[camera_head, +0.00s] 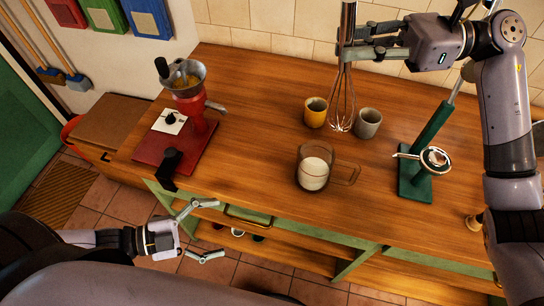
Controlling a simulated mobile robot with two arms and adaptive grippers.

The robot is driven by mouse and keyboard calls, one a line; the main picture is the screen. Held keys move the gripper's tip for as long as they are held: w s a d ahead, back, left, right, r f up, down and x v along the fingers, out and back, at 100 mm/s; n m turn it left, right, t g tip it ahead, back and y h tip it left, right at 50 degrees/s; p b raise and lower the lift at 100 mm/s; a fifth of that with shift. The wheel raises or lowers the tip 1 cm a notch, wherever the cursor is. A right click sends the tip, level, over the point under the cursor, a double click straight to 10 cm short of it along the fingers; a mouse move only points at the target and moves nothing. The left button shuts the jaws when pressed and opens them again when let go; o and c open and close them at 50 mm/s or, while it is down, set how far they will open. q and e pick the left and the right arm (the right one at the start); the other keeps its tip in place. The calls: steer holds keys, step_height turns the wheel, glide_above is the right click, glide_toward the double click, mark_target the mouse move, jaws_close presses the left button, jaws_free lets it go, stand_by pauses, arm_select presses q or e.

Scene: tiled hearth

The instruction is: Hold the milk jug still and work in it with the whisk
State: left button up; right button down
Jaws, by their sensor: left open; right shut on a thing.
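The milk jug (314,172) is clear glass with white milk in it. It stands upright on the wooden counter, with its handle to the right. My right gripper (352,48) is shut on the whisk (342,95) by its metal handle. The whisk hangs wires down, apart from the jug in the picture, up and to the right of it by the cups. My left gripper (204,232) is open and empty in front of the counter's front edge, low and left of the jug. It touches nothing that I can see.
A yellow cup (315,112) and a grey cup (368,122) stand behind the jug. A red grinder (195,112) on a red base is at left. A green stand (428,140) with a metal ring is at right. The counter (250,150) is clear left of the jug.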

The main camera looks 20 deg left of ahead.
mark_target(332, 156)
arm_select(q)
steer(key=w+d+r, duration=0.1)
steer(key=w, duration=0.2)
steer(key=w+d+r+h, duration=0.1)
steer(key=w+d, duration=0.1)
steer(key=w, duration=0.2)
steer(key=w+d+r+h, duration=0.1)
steer(key=w+d+r, duration=0.1)
steer(key=w, duration=0.2)
steer(key=shift+m+t, duration=0.3)
steer(key=shift+m, duration=0.1)
steer(key=w+d+r+n, duration=0.1)
steer(key=w, duration=0.1)
steer(key=w+d, duration=0.1)
steer(key=w, duration=0.1)
steer(key=w+d+r+n+g+h, duration=0.1)
steer(key=shift+w+r+n, duration=0.3)
steer(key=shift+w+r, duration=0.05)
steer(key=shift+w, duration=0.05)
steer(key=n, duration=0.1)
steer(key=d+n+g, duration=0.1)
steer(key=n+h, duration=0.1)
steer(key=shift+w+d+r+g, duration=0.3)
steer(key=shift+d+r, duration=0.1)
steer(key=x, duration=1)
steer(key=shift+w+d, duration=0.1)
steer(key=shift+d, duration=0.3)
steer(key=shift+c, duration=0.4)
steer(key=c, duration=1.7)
